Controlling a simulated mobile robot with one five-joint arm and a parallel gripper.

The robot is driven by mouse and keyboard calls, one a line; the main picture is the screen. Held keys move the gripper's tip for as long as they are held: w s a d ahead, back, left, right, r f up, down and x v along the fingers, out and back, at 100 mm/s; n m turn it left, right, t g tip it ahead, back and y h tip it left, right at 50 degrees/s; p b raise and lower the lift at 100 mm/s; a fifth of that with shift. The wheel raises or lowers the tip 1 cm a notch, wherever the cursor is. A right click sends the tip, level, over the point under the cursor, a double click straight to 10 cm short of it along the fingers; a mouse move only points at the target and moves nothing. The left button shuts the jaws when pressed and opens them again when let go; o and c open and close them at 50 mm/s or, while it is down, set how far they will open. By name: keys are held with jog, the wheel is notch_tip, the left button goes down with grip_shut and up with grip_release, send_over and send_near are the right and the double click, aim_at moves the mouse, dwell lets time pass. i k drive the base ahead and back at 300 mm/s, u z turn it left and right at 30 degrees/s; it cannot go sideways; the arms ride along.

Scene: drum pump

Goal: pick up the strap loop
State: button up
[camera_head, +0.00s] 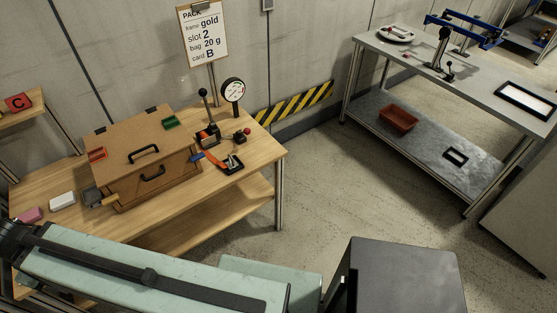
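I cannot tell for sure which thing is the strap loop. An orange strap-like band (214,160) lies on the wooden workbench, right of the brown wooden box. Its right end meets a small black piece (232,165). A black rectangular loop (455,156) lies flat on the lower shelf of the grey table at right. My arm crosses the bottom left of the view, well in front of the workbench's items. My gripper is not in view.
The wooden workbench (262,152) carries the wooden box (150,140), black levers (207,130), a round dial (233,91) and a white block (62,201). A red-brown tray (398,118) sits on the grey table's lower shelf (425,150). Open floor (340,190) separates the tables.

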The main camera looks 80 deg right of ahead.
aim_at(232, 165)
jog(key=z, duration=2.1)
jog(key=i, duration=1.05)
